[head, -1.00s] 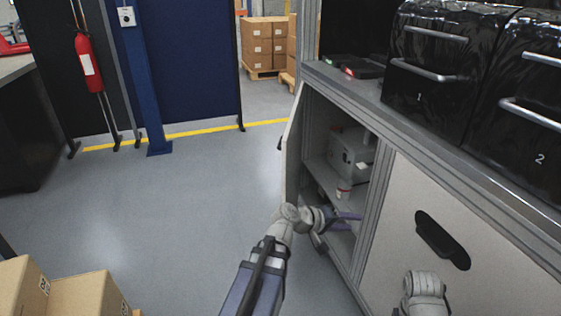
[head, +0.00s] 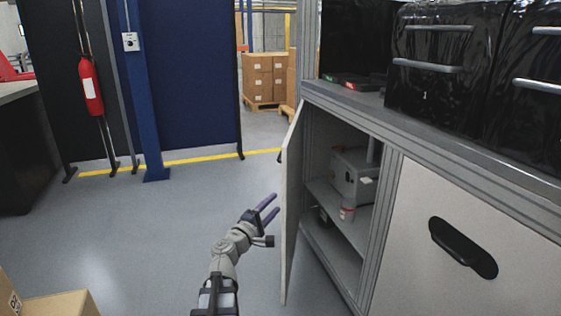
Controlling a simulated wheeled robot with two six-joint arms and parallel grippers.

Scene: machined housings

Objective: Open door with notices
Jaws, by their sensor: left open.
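The cabinet door (head: 292,205) stands swung out from the cabinet's left side, seen nearly edge-on. Its outer face is turned away, so I cannot see any notices on it. A dark handle shows at its outer edge. My left gripper (head: 271,208) is open and empty, left of the door on its outer side, with its two purple fingers pointing up and right. I cannot tell whether a finger touches the door. My right gripper is not in view.
A closed panel with a black handle (head: 462,247) is at right. Cardboard boxes (head: 45,305) are at lower left.

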